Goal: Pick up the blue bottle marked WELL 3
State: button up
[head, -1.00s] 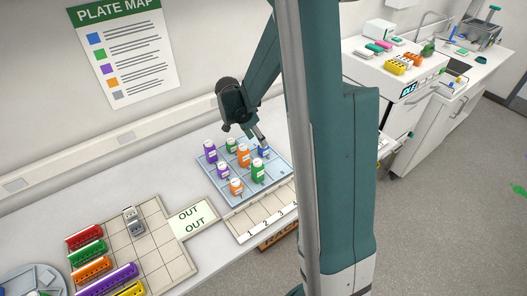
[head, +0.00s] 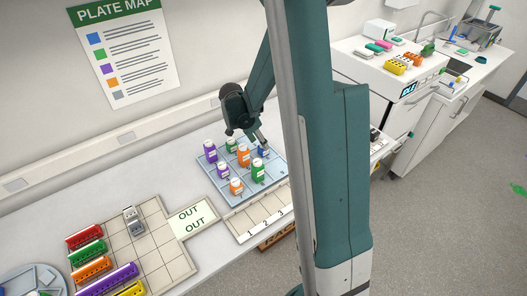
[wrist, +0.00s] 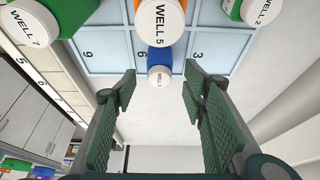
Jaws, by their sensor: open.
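The blue bottle (head: 264,152) stands at the right back of the pale blue rack (head: 240,199), partly hidden by my gripper (head: 260,141) in the head view.
An orange bottle (wrist: 160,20) marked WELL 5 stands close beside the blue one. Green bottles marked WELL 7 (wrist: 38,20) and WELL 2 (wrist: 258,10) flank it. Purple bottles (head: 210,152) share the rack. A numbered tray (head: 262,222) lies in front.

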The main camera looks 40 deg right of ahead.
jog(key=shift+x, duration=2.5)
jog(key=c, duration=1)
